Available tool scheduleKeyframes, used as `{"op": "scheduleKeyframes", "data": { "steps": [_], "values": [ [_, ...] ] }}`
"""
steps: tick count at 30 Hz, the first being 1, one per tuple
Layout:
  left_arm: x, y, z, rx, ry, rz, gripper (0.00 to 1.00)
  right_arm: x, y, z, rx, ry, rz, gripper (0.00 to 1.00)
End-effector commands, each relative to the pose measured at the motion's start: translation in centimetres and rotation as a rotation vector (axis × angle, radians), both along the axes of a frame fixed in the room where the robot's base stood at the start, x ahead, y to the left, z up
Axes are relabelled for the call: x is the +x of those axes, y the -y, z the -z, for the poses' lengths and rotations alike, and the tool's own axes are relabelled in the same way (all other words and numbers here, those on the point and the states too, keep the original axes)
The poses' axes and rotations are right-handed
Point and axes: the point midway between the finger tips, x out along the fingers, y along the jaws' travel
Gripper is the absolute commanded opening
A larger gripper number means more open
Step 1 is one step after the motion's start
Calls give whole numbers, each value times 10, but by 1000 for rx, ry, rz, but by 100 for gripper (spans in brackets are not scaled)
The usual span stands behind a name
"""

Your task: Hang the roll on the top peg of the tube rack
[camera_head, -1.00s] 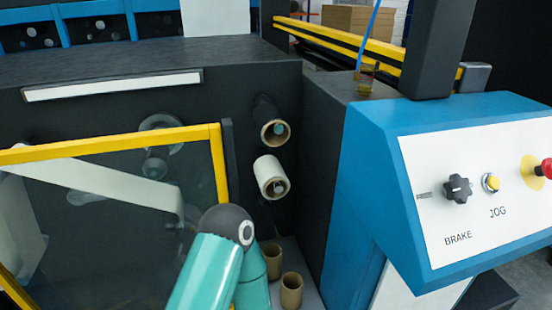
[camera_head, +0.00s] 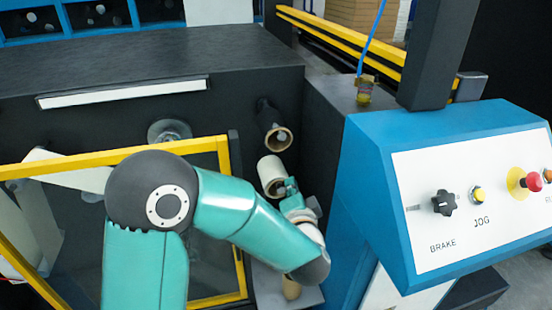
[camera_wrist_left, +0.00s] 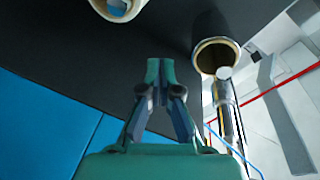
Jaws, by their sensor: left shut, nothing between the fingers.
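A black roll (camera_head: 272,127) with a cardboard core hangs on the upper peg of the dark machine face. A white roll (camera_head: 270,174) is just below it on a lower peg. My left gripper (camera_head: 290,186) is at the right edge of the white roll in the head view, shut and empty. In the left wrist view the shut fingertips (camera_wrist_left: 160,66) are in front of the dark panel. The black roll (camera_wrist_left: 214,45) is to their right, with a pale peg end in its mouth. The white roll (camera_wrist_left: 118,8) is cut off at the top. My right gripper is out of view.
A yellow-framed clear guard (camera_head: 190,147) stands left, behind my left arm. A brown tube (camera_head: 291,288) is low on the grey ledge (camera_head: 265,290), partly hidden by my arm. The blue control box (camera_head: 365,180) bounds the space on the right.

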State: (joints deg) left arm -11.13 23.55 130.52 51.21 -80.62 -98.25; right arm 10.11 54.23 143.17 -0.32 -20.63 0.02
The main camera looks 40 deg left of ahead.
Motion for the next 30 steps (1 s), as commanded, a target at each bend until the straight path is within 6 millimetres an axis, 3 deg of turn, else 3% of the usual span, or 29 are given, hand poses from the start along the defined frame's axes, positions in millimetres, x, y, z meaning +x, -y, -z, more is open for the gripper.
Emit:
{"op": "scheduleKeyframes", "data": {
  "steps": [1, 3, 7, 14, 30],
  "values": [
    [-6, -6, -25, 52, 5, -43, 0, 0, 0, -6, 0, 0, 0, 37],
    [-15, -14, -45, 109, -7, -97, 0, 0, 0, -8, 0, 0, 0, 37],
    [-24, -22, -62, 165, -25, -152, 0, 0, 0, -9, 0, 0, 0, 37],
    [-20, -31, -63, 175, -31, -164, 0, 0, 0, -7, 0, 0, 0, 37],
    [13, -70, -63, 174, -31, -162, 0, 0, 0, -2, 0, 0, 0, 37]
  ]
}}
